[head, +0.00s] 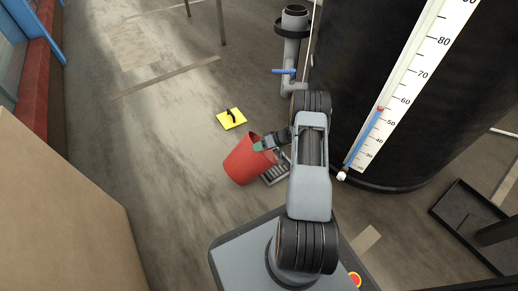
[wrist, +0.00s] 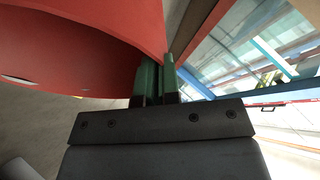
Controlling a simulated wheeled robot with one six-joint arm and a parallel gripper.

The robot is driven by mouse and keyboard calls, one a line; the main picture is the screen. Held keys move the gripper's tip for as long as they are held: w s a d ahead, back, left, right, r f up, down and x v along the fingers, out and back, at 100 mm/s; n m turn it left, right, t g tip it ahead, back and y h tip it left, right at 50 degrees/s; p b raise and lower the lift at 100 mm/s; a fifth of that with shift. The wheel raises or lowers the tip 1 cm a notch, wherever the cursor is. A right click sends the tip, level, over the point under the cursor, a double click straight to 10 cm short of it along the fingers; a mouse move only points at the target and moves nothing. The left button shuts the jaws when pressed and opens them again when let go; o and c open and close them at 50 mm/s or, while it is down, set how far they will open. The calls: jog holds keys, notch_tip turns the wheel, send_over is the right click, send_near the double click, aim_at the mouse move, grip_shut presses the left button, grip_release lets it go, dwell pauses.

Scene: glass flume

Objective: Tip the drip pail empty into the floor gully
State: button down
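The red pail (head: 243,164) is off upright in the head view, its mouth tilted to the upper right. My gripper (head: 265,146) is shut on the pail's rim. In the wrist view the green fingertips (wrist: 157,78) pinch the rim, and the red pail wall (wrist: 90,25) fills the upper left. The floor gully (head: 275,172), a slatted grate, lies just right of the pail, partly hidden by the pail and my arm. I cannot see whether there is liquid in the pail or coming out of it.
A grey pipe with a blue valve handle (head: 284,71) and a large black tank (head: 400,100) with a scale stand right. A tan box (head: 60,215) is left. Floor between is clear.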

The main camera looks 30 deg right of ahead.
jog(key=shift+a+r+h, duration=0.15)
jog(key=shift+r+h, duration=0.05)
jog(key=shift+h, duration=0.3)
jog(key=shift+a+r+n+g+h+p, duration=0.15)
jog(key=shift+a+r+n+h+p, duration=0.05)
jog(key=shift+a+r+h+p, duration=0.2)
jog(key=shift+a+r+n+g+h+p, duration=0.2)
jog(key=shift+r+h+p, duration=0.1)
jog(key=shift+r+h, duration=0.2)
jog(key=a+r+h+p, duration=0.1)
jog(key=h+p, duration=0.1)
jog(key=p, duration=0.1)
jog(key=shift+r, duration=0.1)
jog(key=shift+a+f+n+h+b, duration=0.15)
jog(key=shift+f+n+h+b, duration=0.2)
jog(key=shift+h+b, duration=0.35)
jog(key=shift+a+r+n+h+b, duration=0.25)
jog(key=shift+r+h+b, duration=0.3)
jog(key=shift+h, duration=0.35)
jog(key=shift+a+r+h, duration=0.15)
jog(key=shift+r+h, duration=0.35)
jog(key=shift+h, duration=0.5)
